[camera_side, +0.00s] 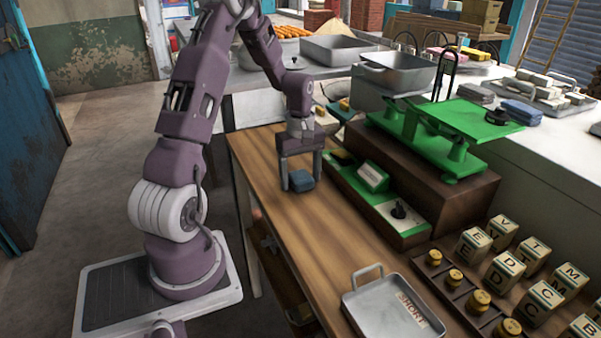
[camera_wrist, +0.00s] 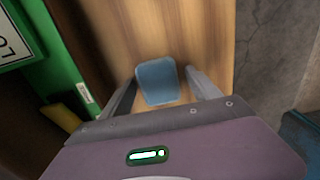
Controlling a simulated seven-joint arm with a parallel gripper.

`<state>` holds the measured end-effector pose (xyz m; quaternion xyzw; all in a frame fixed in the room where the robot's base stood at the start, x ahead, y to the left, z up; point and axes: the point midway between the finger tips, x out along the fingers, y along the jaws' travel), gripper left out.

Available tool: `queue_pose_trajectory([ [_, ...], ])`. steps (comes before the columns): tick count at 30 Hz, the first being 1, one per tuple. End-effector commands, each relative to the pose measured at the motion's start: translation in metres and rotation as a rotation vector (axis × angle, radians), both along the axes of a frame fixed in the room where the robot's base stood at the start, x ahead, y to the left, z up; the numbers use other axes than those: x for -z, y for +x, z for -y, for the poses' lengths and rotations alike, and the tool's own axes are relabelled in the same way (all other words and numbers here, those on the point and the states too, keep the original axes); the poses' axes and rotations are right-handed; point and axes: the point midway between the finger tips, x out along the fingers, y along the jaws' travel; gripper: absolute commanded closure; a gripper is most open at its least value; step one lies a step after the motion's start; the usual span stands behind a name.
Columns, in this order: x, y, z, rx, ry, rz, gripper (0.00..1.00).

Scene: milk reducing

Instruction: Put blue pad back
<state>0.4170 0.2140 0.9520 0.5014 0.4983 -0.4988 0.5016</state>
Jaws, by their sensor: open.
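A small blue pad (camera_side: 301,180) lies on the wooden table (camera_side: 280,225) at its far part. It also shows in the wrist view (camera_wrist: 158,82), between the two fingers. My gripper (camera_side: 301,187) points down over the pad with one finger on each side of it. The fingers also show in the wrist view (camera_wrist: 160,90), with gaps between them and the pad. My gripper is open. I cannot tell whether the fingertips touch the table.
A green tray (camera_side: 370,185) and a green scale (camera_side: 450,125) stand just right of my gripper. A metal tray (camera_side: 390,315) marked SHORT lies at the table's near end. Brass weights (camera_side: 453,278) and lettered blocks (camera_side: 505,270) stand at the right. The table's middle is clear.

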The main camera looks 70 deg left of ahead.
Motion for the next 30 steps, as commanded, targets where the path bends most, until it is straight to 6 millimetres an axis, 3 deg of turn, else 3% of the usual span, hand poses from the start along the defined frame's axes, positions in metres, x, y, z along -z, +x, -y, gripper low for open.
queue_pose_trajectory([
  [4,-0.025,0.001,-0.002,0.001,0.007,0.005,0.29],
  [12,-0.096,0.001,-0.001,0.001,0.005,0.006,0.29],
  [17,-0.118,0.000,0.000,0.002,0.003,0.003,0.29],
  [19,-0.128,0.000,0.009,0.038,0.010,0.010,0.29],
  [20,-0.136,0.000,0.018,0.078,0.019,0.020,0.29],
  [22,-0.160,-0.003,0.055,0.235,0.056,0.056,0.29],
  [24,-0.187,-0.016,0.106,0.465,0.111,0.109,0.29],
  [27,-0.212,-0.055,0.176,0.827,0.196,0.193,0.29],
  [30,-0.218,-0.102,0.224,1.153,0.280,0.277,0.29],
])
